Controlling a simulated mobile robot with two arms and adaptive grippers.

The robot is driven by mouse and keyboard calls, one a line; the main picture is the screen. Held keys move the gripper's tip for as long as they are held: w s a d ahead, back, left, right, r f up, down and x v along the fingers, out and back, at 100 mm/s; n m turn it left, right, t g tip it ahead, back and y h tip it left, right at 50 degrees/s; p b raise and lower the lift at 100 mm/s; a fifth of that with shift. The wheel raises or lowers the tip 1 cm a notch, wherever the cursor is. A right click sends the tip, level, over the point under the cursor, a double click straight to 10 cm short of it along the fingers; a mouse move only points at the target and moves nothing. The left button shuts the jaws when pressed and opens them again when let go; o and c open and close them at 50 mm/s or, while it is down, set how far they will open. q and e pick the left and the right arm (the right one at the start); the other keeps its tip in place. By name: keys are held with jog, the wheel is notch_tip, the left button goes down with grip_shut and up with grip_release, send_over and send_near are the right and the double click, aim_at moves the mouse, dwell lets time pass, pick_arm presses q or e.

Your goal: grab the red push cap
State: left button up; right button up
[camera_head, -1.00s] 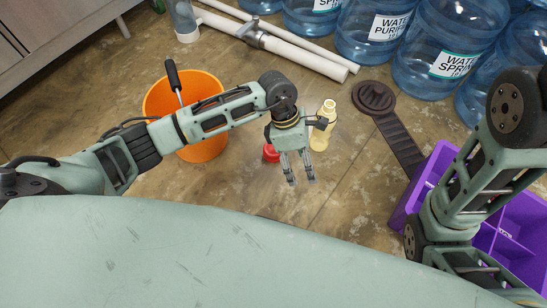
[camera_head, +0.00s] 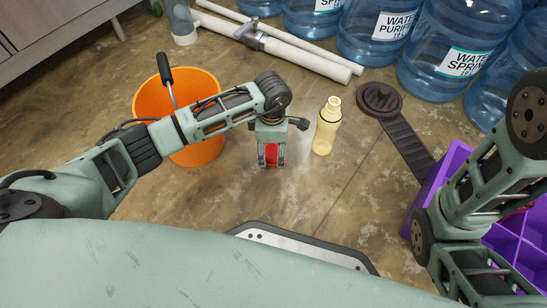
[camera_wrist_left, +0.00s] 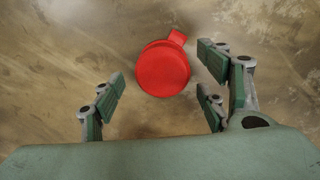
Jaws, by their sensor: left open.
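The red push cap (camera_wrist_left: 162,68) lies on the floor, a round disc with a small tab at its upper right in the left wrist view. In the head view the red cap (camera_head: 272,157) shows between the fingers of my left gripper (camera_head: 271,163). In the left wrist view my left gripper (camera_wrist_left: 158,103) is open, its fingers to the left and right of the cap. The cap is a little beyond the fingertips, and no finger clearly touches it. My right arm shows at the right of the head view, but its gripper is not in view.
A pale yellow bottle (camera_head: 326,128) stands right of my left gripper. An orange bucket (camera_head: 190,142) with a handled tool is behind my left arm. A purple crate (camera_head: 436,183) is at right.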

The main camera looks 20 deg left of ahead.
pick_arm(q)
notch_tip(320, 180, down, 2)
jog(key=shift+f+b, duration=0.2)
jog(key=shift+b, duration=0.45)
jog(key=c, duration=0.7)
jog(key=shift+c, duration=0.2)
jog(key=shift+r, duration=0.15)
